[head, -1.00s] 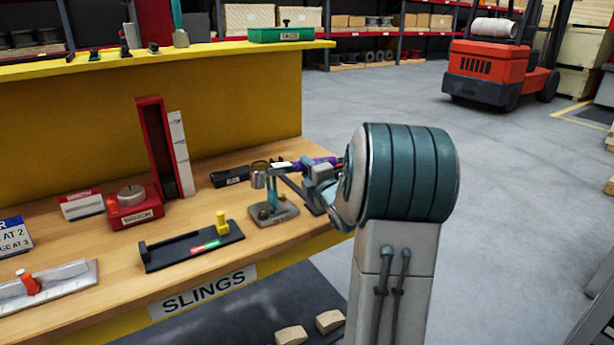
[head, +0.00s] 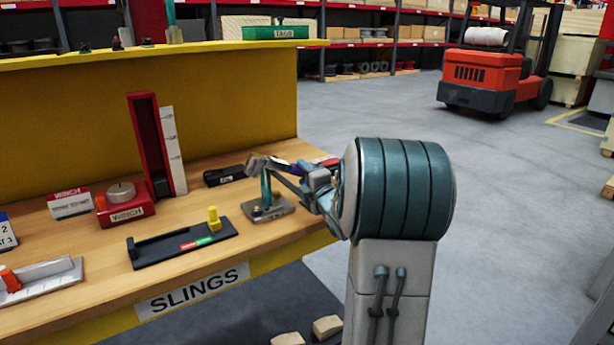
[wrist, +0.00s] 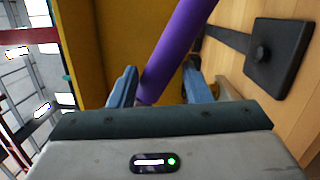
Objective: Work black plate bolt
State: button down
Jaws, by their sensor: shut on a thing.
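A long black plate (head: 183,245) lies on the wooden bench in the head view, with a raised black bar along it, a red and green strip and an upright yellow knob (head: 213,218) at its right end. In the wrist view, my gripper (wrist: 160,75) has its blue fingers on either side of a purple cylinder (wrist: 175,50) and is shut on it. In the head view, the arm hides much of the gripper area, and a bit of purple shows behind the arm, right of and beyond the black plate. My gripper is apart from the yellow knob.
A small grey-based stand (head: 268,208) is right of the black plate. A red winch box (head: 125,205) and a tall red channel (head: 150,140) stand to the left and behind. A black plate with a round knob (wrist: 278,58) shows in the wrist view. A yellow wall (head: 220,100) bounds the back.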

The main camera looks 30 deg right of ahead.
jog(key=shift+a+f+n, duration=0.15)
jog(key=shift+a+f, duration=0.05)
jog(key=shift+f, duration=0.35)
jog(key=shift+a+f+n, duration=0.15)
jog(key=shift+f, duration=0.4)
notch_tip(320, 180, up, 7)
jog(key=n+g, duration=0.1)
jog(key=n, duration=0.4)
jog(key=shift+w+d+b, duration=0.25)
jog(key=shift+d+b, duration=0.2)
dwell(0.5)
dwell(0.4)
jog(key=shift+s+d+f+b, duration=0.15)
jog(key=shift+d+f+b, duration=0.15)
jog(key=shift+b, duration=1)
